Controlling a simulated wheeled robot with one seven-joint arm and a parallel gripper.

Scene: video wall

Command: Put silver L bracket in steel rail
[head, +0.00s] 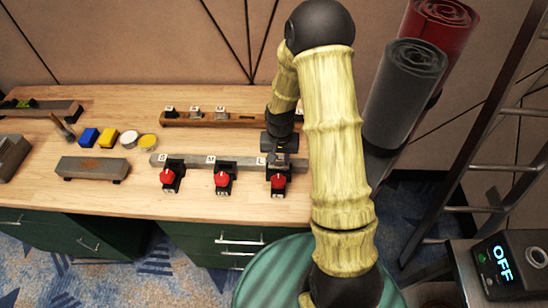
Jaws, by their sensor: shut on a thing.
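The steel rail (195,162) is a grey bar along the front of the wooden bench, with marks S, M and L. At each mark stands a black clamp with a red knob; the right one (278,184) is at L. My gripper (282,158) points down at the L end of the rail, just behind that clamp. It is shut on a small greyish piece, apparently the silver L bracket, mostly hidden by the fingers. I cannot tell whether the bracket is seated in the rail or just above it.
A brown wooden rail (235,121) with several light pieces stands behind. My arm covers the bench's right end. Rolls (405,90) and a ladder stand right.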

